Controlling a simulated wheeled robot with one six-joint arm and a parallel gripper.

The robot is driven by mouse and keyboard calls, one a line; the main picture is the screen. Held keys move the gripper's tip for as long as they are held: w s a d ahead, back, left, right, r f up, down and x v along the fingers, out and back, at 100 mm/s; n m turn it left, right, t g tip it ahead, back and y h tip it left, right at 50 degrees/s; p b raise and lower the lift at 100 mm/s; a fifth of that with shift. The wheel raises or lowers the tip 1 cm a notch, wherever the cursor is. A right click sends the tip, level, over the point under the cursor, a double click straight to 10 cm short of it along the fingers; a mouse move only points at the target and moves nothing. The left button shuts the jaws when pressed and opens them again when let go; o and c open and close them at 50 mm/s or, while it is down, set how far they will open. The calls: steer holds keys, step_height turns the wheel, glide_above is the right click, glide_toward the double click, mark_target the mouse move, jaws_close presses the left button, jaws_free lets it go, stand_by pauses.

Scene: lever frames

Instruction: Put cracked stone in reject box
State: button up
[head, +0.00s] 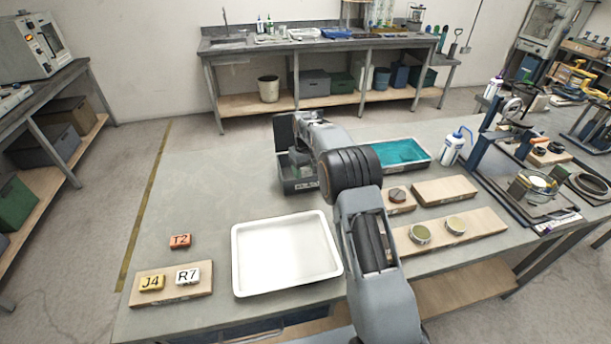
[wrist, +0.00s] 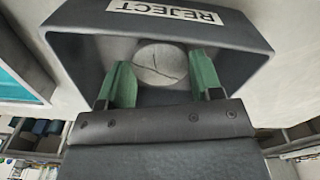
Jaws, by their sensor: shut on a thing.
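In the wrist view, a round grey stone (wrist: 160,62) with a dark crack across its face sits between the green fingertips of my gripper (wrist: 162,84). My gripper is shut on it. The dark grey reject box (wrist: 75,60), with a white REJECT label (wrist: 165,10), surrounds the stone and fingertips in this view. I cannot tell whether the stone touches the box floor. In the head view, the reject box (head: 300,186) stands behind my arm, which hides part of it. The stone and fingertips are hidden there.
A teal-lined tray (head: 402,153) lies right of the box, with a wash bottle (head: 452,148) beyond it. Wooden boards (head: 470,234) hold several round pieces at right. An empty white tray (head: 284,254) and lettered tiles (head: 180,241) are at front left.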

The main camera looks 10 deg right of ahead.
mark_target(305, 173)
steer(key=shift+f, duration=1.5)
steer(key=shift+f, duration=0.15)
steer(key=o, duration=0.8)
step_height(305, 173, up, 12)
steer(key=s+r+m+t, duration=0.1)
steer(key=s+r, duration=0.7)
steer(key=s, duration=0.2)
steer(key=shift+s+f+m+t, duration=0.45)
steer(key=shift+s+f, duration=0.2)
steer(key=shift+s, duration=3.5)
steer(key=shift+s+f+m+t, duration=0.45)
steer(key=shift+s+f, duration=0.2)
steer(key=shift+s, duration=3.55)
steer(key=shift+s+f+m+t, duration=0.45)
steer(key=shift+s+f, duration=0.2)
steer(key=shift+s, duration=3.5)
